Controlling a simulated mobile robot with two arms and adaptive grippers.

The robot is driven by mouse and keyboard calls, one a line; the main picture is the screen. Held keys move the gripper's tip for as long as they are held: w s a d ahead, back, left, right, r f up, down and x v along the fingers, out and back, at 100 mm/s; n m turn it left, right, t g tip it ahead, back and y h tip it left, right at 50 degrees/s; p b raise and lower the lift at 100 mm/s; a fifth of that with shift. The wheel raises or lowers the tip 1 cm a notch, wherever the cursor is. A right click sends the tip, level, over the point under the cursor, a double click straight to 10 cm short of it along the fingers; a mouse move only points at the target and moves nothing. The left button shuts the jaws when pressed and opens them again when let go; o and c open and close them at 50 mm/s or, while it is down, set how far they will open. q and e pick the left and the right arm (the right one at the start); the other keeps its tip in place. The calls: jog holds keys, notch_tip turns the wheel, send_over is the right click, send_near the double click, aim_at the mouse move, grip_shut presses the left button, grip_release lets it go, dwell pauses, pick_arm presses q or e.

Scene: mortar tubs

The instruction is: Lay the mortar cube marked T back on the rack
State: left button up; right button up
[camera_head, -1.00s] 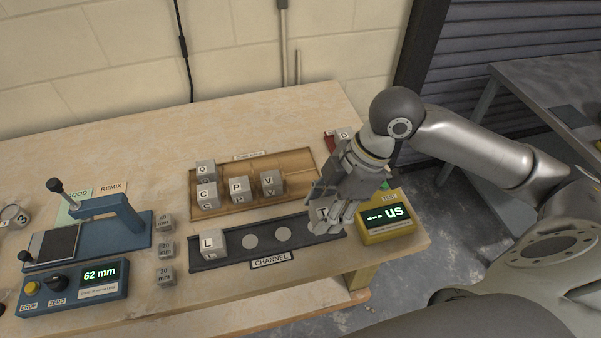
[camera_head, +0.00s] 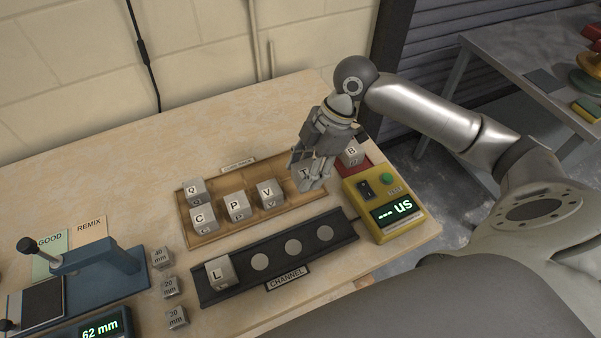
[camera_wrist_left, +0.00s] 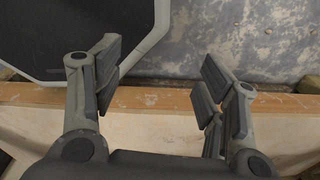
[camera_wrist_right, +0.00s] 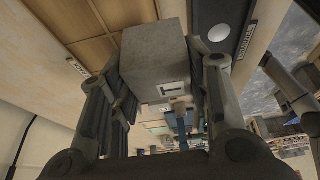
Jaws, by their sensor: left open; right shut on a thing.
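The grey cube marked T (camera_head: 304,174) is in my right gripper (camera_head: 316,178), at the right end of the wooden rack (camera_head: 212,237). The fingers hide part of it, and I cannot tell whether it touches the rack. In the right wrist view the cube (camera_wrist_right: 155,62) sits between the two fingers, with the rack's empty compartments (camera_wrist_right: 95,48) beyond it. Cubes Q (camera_head: 194,190), C (camera_head: 202,219), P (camera_head: 236,206) and V (camera_head: 269,193) stand on the rack. My left gripper (camera_wrist_left: 160,75) is open and empty.
The dark channel (camera_head: 342,228) in front holds cube L (camera_head: 219,272) at its left end; its other round spots are bare. A yellow meter (camera_head: 404,229) and cube B (camera_head: 352,154) at a red holder stand right of the rack. Small marked blocks (camera_head: 170,288) stand left.

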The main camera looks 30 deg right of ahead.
aim_at(301, 170)
jog(key=w+f, duration=0.3)
jog(key=shift+d+f, duration=0.25)
jog(key=shift+f, duration=0.15)
jog(key=shift+w+f+p, duration=0.3)
jog(key=shift+f, duration=0.1)
notch_tip(301, 170, down, 3)
jog(key=shift+w+d+r+p, duration=0.1)
jog(key=shift+w+p, duration=0.05)
jog(key=shift+p, duration=0.5)
pick_arm(q)
jog(key=shift+w+a+r, duration=0.2)
jog(key=shift+a+r, duration=0.05)
jog(key=shift+r, duration=0.3)
jog(key=shift+w+a+r, duration=0.2)
jog(key=shift+a+r, duration=0.05)
jog(key=shift+r, duration=0.25)
pick_arm(e)
jog(key=shift+f, duration=0.3)
jog(key=shift+f, duration=0.1)
jog(key=shift+f, duration=0.1)
pick_arm(q)
jog(key=shift+w, duration=0.2)
pick_arm(e)
jog(key=o, duration=1.2)
pick_arm(q)
jog(key=shift+d, duration=0.1)
